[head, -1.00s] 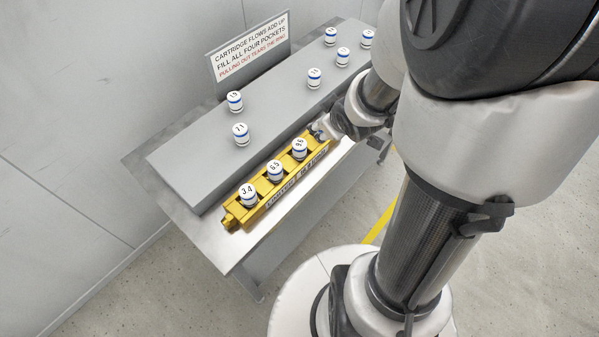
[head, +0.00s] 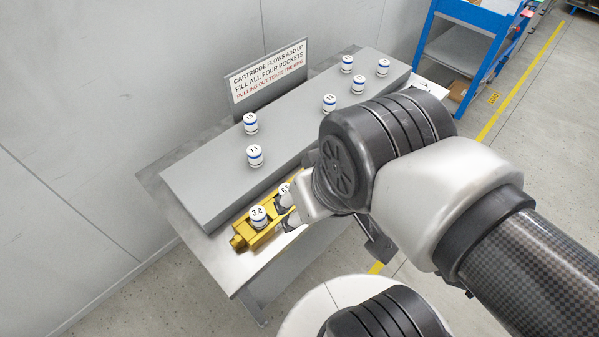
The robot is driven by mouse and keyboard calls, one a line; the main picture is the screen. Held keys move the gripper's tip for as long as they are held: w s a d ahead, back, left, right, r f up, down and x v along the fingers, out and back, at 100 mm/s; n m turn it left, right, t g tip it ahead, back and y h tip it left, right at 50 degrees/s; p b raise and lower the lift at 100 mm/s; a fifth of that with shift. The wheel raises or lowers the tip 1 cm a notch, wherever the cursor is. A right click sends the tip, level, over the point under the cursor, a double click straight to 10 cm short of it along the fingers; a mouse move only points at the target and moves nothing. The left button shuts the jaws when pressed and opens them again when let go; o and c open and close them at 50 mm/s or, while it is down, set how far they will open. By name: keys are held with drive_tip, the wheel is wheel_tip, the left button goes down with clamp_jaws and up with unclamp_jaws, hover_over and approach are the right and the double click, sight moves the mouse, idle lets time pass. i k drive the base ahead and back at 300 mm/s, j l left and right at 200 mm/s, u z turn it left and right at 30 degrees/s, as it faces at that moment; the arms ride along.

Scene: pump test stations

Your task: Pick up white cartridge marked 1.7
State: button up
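White cartridges with blue bands stand on the grey raised block (head: 300,135). The front left one (head: 254,156) has a label that looks like 7.1 or 1.1. The one behind it (head: 250,124) looks like 1.5 or 1.9. Another (head: 329,103) stands mid-block, its label too small to read surely. I cannot tell which is 1.7. My gripper (head: 285,212) is low over the yellow holder (head: 240,238), right of the cartridge marked 3.4 (head: 257,215). Its finger opening is unclear. It and the arm hide the holder's right part and partly cover a second cartridge (head: 285,189).
Further cartridges stand at the block's far end (head: 358,85), (head: 347,64), (head: 383,67). A sign (head: 268,75) stands behind the block. A blue-framed cart (head: 470,60) is at the upper right. Bare metal tabletop (head: 235,270) lies before the holder.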

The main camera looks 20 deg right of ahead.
sight(358, 80)
drive_tip(key=z, duration=0.8)
drive_tip(key=i+l+z, duration=0.2)
drive_tip(key=i+z, duration=0.7)
drive_tip(key=i, duration=0.15)
